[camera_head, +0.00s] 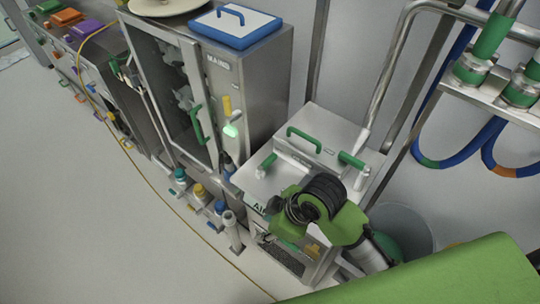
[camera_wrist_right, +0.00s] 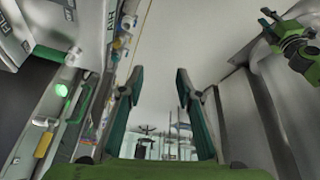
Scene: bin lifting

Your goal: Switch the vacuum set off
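A steel cabinet with a glass door (camera_head: 185,85) stands at the centre of the head view, marked with what reads like MAINS. A yellow switch (camera_head: 227,106) and a lit green lamp (camera_head: 231,130) are on its front; both seem to show at left in the right wrist view, switch (camera_wrist_right: 43,145) and lamp (camera_wrist_right: 62,90). No label naming a vacuum set is legible. My right gripper (camera_head: 288,228) is over the front of a lower steel unit; its fingertips are unclear there. In the wrist view its fingers (camera_wrist_right: 160,75) are apart with nothing between them. My left gripper is not seen.
The lower steel unit (camera_head: 330,133) has green handles on top and partly readable lettering. Several capped bottles (camera_head: 200,190) stand beside the cabinet. A yellow cable (camera_head: 160,195) crosses the pale floor. Steel pipes and blue hoses (camera_head: 440,160) are at right. Open floor lies at left.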

